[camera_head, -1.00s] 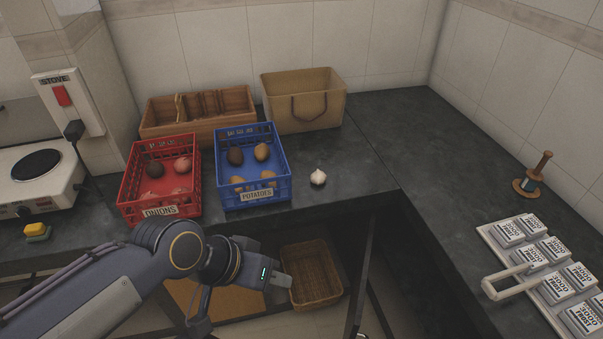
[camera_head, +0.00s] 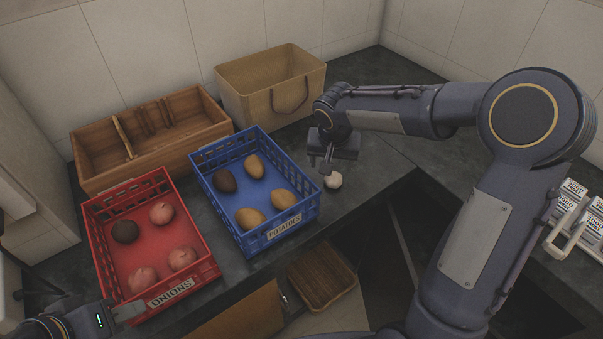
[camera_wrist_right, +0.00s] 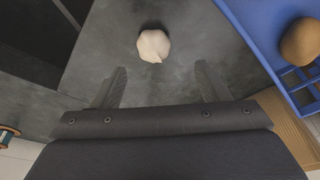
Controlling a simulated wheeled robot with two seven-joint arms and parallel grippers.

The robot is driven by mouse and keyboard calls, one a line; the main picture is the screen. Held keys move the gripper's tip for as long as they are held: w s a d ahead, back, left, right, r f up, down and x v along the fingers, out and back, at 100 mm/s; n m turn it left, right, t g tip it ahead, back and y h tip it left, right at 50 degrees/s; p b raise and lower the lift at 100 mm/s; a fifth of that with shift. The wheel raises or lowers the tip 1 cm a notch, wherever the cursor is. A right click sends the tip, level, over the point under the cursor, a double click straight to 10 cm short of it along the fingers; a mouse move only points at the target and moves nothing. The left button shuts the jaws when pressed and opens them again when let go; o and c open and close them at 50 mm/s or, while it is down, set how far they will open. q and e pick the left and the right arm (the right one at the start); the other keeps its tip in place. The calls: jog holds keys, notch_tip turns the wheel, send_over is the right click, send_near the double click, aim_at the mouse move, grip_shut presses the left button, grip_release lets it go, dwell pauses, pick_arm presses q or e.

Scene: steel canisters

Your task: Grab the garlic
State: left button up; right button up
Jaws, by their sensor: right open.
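The white garlic bulb (camera_head: 333,180) lies on the dark counter, just right of the blue crate. In the right wrist view the garlic (camera_wrist_right: 153,46) lies beyond my fingertips, roughly centred between them and touching neither. My right gripper (camera_wrist_right: 158,80) is open and empty; in the head view my right gripper (camera_head: 327,165) hangs over the counter beside the garlic, pointing down. My left gripper (camera_head: 128,311) is at the lower left, in front of the red crate, only partly in the picture. Its jaws do not show clearly.
The blue potato crate (camera_head: 283,231) stands close left of my right gripper. The red onion crate (camera_head: 205,272) is further left. A wooden divided box (camera_head: 160,155) and a tan bag (camera_head: 245,101) stand behind. A wicker basket (camera_head: 335,293) sits below the counter.

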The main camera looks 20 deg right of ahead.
aim_at(334, 176)
jog(key=x, duration=0.7)
jog(key=shift+s+d+f, duration=0.25)
jog(key=shift+s+d, duration=0.05)
jog(key=shift+s, duration=0.05)
jog(key=c, duration=1.1)
jog(key=shift+o, duration=0.2)
jog(key=shift+r, duration=0.15)
